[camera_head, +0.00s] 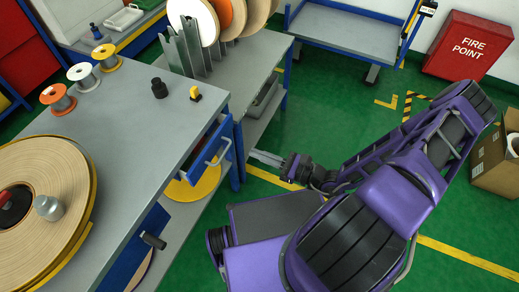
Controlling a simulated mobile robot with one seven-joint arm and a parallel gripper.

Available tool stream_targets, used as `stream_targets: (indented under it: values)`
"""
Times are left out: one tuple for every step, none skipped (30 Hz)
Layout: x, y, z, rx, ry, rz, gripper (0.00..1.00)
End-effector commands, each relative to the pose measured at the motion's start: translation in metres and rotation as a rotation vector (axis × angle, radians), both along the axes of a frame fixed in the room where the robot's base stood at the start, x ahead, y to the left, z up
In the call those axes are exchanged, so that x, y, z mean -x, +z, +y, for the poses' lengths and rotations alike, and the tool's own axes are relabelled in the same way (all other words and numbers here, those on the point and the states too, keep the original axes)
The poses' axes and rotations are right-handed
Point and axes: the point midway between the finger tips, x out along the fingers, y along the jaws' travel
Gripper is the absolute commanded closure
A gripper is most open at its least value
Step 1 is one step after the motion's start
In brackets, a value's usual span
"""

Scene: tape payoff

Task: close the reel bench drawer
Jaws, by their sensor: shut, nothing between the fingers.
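The reel bench (137,118) has a grey top and blue sides and stands at the left. Its blue drawer (208,143) sits under the right edge of the top, with a grey bar handle (219,152) on its front. The drawer stands somewhat out from the bench edge. My gripper (266,158) is shut and empty, to the right of the handle and apart from it, over the green floor. The inside of the drawer is mostly hidden by its front and the bench top.
A large tape reel (55,190) and small spools (83,76) lie on the bench top. A yellow disc (195,185) is below the drawer. A rack bench (255,62) stands behind. A cardboard box (492,168) and red fire point box (468,46) stand right. Green floor lies between.

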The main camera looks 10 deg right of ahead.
Motion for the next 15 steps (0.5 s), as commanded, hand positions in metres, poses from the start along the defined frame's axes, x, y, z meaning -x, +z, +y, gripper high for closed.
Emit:
stream_targets:
  values:
    - [-0.006,-0.001,0.010,-0.003,0.003,0.000,1.00]
    - [-0.010,-0.001,0.016,-0.004,0.004,0.001,1.00]
    - [-0.016,0.000,0.022,-0.004,0.003,0.001,1.00]
    - [-0.020,-0.001,0.027,-0.002,0.004,0.000,1.00]
    - [-0.024,-0.001,0.033,-0.003,0.003,0.000,1.00]
    - [-0.029,-0.001,0.040,-0.004,0.004,0.001,1.00]
    - [-0.033,-0.001,0.045,-0.003,0.003,0.001,1.00]
    - [-0.037,-0.001,0.050,-0.004,0.003,0.000,1.00]
    - [-0.042,-0.001,0.056,-0.003,0.003,0.000,1.00]
    - [-0.045,-0.001,0.060,-0.003,0.003,0.001,1.00]
    - [-0.048,-0.001,0.064,-0.003,0.002,0.002,1.00]
    - [-0.052,-0.001,0.069,-0.003,0.002,0.000,1.00]
    - [-0.055,-0.001,0.072,-0.003,0.002,0.000,1.00]
    - [-0.057,-0.001,0.075,-0.001,0.002,0.002,1.00]
    - [-0.060,-0.001,0.078,-0.001,0.002,0.001,1.00]
